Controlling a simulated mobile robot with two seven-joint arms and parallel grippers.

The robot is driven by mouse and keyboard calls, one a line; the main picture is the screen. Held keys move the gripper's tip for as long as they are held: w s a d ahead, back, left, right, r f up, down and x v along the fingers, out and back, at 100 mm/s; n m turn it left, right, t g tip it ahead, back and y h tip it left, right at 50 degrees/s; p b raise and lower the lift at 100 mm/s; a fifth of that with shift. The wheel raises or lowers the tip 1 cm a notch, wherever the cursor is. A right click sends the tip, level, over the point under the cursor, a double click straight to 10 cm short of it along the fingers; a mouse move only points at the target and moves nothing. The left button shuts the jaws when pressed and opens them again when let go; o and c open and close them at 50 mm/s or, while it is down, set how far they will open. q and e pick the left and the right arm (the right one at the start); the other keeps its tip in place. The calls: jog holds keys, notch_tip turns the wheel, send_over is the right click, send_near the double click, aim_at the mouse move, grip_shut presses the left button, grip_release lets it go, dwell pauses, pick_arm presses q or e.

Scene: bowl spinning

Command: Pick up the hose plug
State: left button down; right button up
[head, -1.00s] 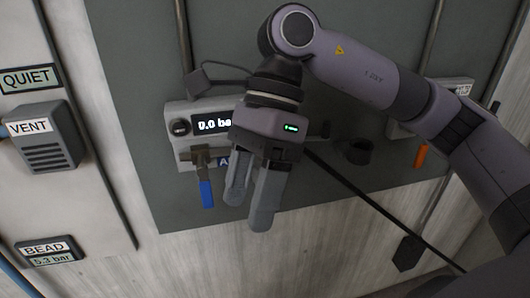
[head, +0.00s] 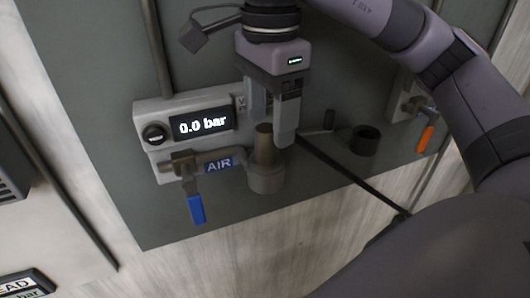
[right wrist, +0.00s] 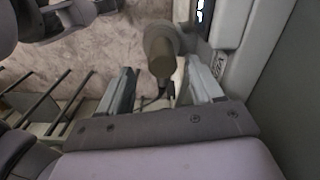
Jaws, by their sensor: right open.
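A brownish cylinder (head: 264,144), which looks like the hose plug, stands upright in a grey round socket (head: 267,180) at the end of the AIR pipe. My right gripper (head: 273,128) is open, pointing down at the cylinder's upper end, with one finger partly in front of it. In the right wrist view the cylinder (right wrist: 160,52) shows between and beyond the two spread fingers (right wrist: 163,80). I cannot tell whether either finger touches it. My left gripper is not in view.
A pressure panel (head: 170,110) reading 0.0 bar is left of the gripper, with a blue valve handle (head: 196,209) below. A black hose (head: 350,180) runs down right. A dark cup (head: 364,140) and an orange handle (head: 425,138) are further right.

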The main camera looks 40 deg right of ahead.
jog(key=shift+w+a+f, duration=0.15)
jog(key=shift+f, duration=2.1)
grip_shut()
jog(key=c, duration=1.2)
grip_release()
jog(key=shift+r, duration=0.1)
jog(key=shift+r, duration=0.5)
notch_tip(320, 180, up, 17)
jog(key=p, duration=0.5)
notch_tip(320, 180, up, 6)
send_over(266, 128)
jog(key=shift+r, duration=0.2)
